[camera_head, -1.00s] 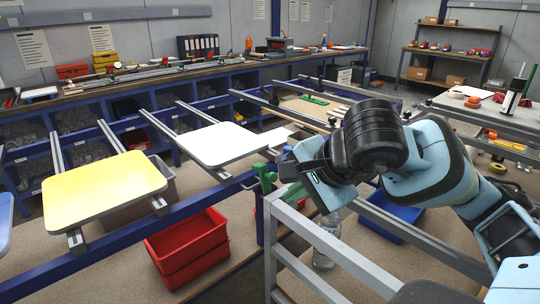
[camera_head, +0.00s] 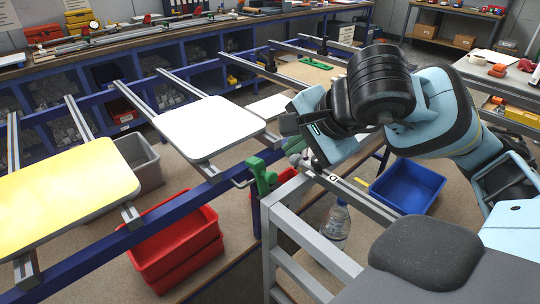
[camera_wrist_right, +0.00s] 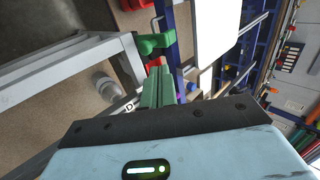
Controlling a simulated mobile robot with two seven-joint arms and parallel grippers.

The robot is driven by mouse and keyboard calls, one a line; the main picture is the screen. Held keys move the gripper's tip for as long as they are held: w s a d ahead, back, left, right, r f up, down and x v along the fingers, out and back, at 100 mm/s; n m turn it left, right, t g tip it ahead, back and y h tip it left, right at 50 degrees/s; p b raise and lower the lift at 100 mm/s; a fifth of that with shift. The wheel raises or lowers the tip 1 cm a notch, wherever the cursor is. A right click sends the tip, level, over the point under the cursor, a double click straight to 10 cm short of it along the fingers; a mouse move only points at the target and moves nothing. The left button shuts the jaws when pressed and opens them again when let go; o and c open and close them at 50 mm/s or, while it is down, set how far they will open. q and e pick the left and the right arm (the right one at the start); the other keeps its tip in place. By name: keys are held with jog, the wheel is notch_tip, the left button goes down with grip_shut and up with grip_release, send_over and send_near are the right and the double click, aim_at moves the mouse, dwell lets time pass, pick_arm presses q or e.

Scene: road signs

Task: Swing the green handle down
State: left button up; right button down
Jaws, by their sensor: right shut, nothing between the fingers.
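The green handle (camera_head: 262,176) stands roughly upright at the blue rail, beside the corner of the grey metal frame, in the head view. In the right wrist view it shows as a green shape (camera_wrist_right: 153,43) just beyond the fingertips. My right gripper (camera_head: 294,149) is just right of the handle and above it in the head view, partly hidden by its own wrist. In the wrist view its green fingers (camera_wrist_right: 161,72) are together and empty, close to the handle; I cannot tell whether they touch it. My left gripper is not in view.
The grey frame (camera_head: 310,222) stands right of the handle. A white panel (camera_head: 208,128) and a yellow panel (camera_head: 65,180) lie on rails to the left. Red bins (camera_head: 175,240), a blue bin (camera_head: 407,186) and a clear bottle (camera_head: 336,222) are below.

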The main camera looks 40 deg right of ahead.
send_near(262, 167)
jog(key=x, duration=0.5)
jog(key=shift+s, duration=0.1)
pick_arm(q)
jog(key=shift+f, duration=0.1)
pick_arm(e)
jog(key=shift+w+f, duration=0.3)
jog(key=shift+f, duration=0.2)
jog(key=shift+r, duration=0.1)
